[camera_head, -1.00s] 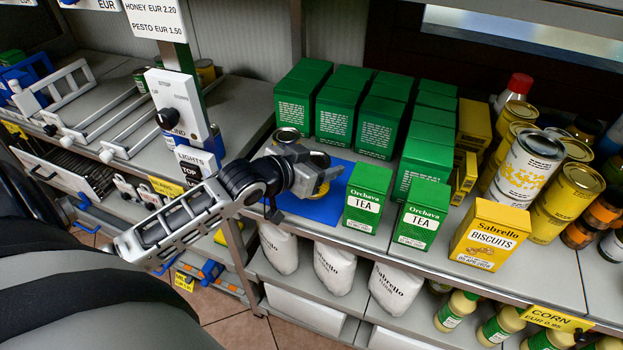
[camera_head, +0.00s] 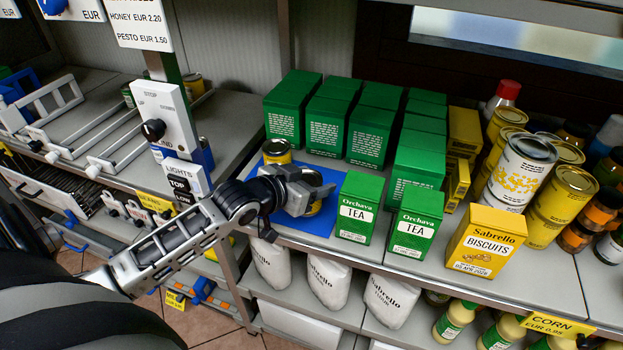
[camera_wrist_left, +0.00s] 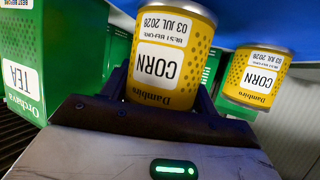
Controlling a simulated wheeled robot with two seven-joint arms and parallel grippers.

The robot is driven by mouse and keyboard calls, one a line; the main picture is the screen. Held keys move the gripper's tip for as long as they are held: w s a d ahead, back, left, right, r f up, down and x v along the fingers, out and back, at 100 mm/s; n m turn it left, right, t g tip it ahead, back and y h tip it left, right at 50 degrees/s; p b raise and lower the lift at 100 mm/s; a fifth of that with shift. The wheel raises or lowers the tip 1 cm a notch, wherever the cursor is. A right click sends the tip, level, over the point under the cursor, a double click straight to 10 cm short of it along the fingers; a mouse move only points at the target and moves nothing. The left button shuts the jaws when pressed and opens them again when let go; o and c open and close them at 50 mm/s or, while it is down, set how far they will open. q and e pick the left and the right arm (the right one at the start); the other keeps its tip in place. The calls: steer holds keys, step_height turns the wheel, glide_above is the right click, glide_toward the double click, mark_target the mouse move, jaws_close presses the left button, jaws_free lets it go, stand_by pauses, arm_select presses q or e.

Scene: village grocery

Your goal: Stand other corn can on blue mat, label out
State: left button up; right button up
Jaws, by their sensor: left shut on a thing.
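The blue mat (camera_head: 300,224) lies on the shelf near its front edge. One yellow corn can (camera_head: 277,151) stands at the mat's back left; it also shows at the right of the left wrist view (camera_wrist_left: 255,78). My left gripper (camera_head: 318,192) is over the mat, shut on the other corn can (camera_head: 314,208), which the fingers mostly hide in the head view. In the upside-down left wrist view the held can (camera_wrist_left: 165,58) shows its CORN label towards my wrist. I cannot tell whether its base touches the mat. My right gripper is not in view.
Green tea boxes stand close to the right of the mat, the nearest (camera_head: 357,207) beside the held can. More green boxes (camera_head: 325,115) stand behind. A post with a switch panel (camera_head: 165,120) stands left. A biscuit box (camera_head: 487,238) is further right.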

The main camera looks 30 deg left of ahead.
arm_select(q)
steer(key=shift+f, duration=0.25)
steer(key=o, duration=1.2)
steer(key=shift+f, duration=0.1)
steer(key=p+v, duration=0.1)
steer(key=v, duration=1.5)
steer(key=s+d+f+g, duration=0.1)
steer(key=d+f, duration=0.4)
steer(key=d, duration=0.1)
steer(key=s+d+f+g, duration=0.1)
steer(key=d+f, duration=0.4)
steer(key=f, duration=0.1)
steer(key=s+d+f+h, duration=0.1)
steer(key=s+d+f, duration=0.1)
steer(key=d+f, duration=0.3)
steer(key=shift+d+f+m+g, duration=0.25)
steer(key=shift+d+m+g, duration=0.15)
steer(key=shift+d, duration=0.45)
